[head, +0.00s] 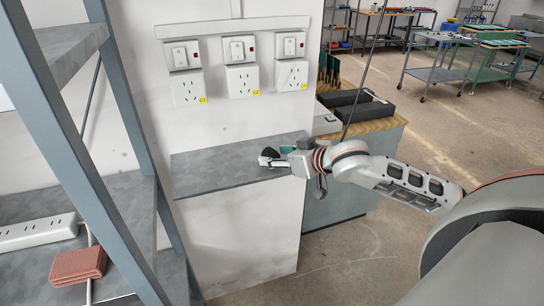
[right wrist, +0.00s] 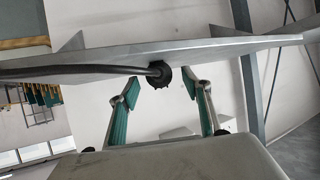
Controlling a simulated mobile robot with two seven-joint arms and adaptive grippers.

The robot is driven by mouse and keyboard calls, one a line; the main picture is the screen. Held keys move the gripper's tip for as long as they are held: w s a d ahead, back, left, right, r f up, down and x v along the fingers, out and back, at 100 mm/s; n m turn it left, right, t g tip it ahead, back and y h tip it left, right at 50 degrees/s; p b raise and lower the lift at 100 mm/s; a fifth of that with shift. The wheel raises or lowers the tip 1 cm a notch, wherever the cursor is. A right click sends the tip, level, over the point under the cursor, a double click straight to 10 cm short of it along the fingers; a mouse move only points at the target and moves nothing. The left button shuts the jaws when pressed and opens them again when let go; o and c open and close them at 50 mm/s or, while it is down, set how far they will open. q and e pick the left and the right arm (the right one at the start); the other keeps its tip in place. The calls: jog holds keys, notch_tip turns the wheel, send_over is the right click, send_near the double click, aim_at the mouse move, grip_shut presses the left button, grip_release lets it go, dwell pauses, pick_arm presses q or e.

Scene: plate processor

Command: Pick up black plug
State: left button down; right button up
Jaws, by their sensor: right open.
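The black plug (right wrist: 159,74) shows in the right wrist view as a small round black piece on the end of a thick dark cable (right wrist: 90,72). It is at the grey shelf's edge, just beyond my right gripper (right wrist: 162,88). In the head view my right gripper (head: 270,158) is at the right end of the grey shelf (head: 215,171). A dark shape there may be the plug or a finger; I cannot tell. My left gripper is out of view.
Several wall sockets with switches (head: 240,78) are above the shelf. A blue-grey rack post (head: 85,160) stands at the left, with a white power strip (head: 38,231) and reddish-brown block (head: 78,265) behind it. A wooden-topped cabinet (head: 350,180) stands right of the shelf.

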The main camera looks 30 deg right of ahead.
jog(key=shift+x, duration=0.85)
jog(key=c, duration=1.2)
jog(key=shift+c, duration=0.2)
jog(key=shift+r, duration=0.1)
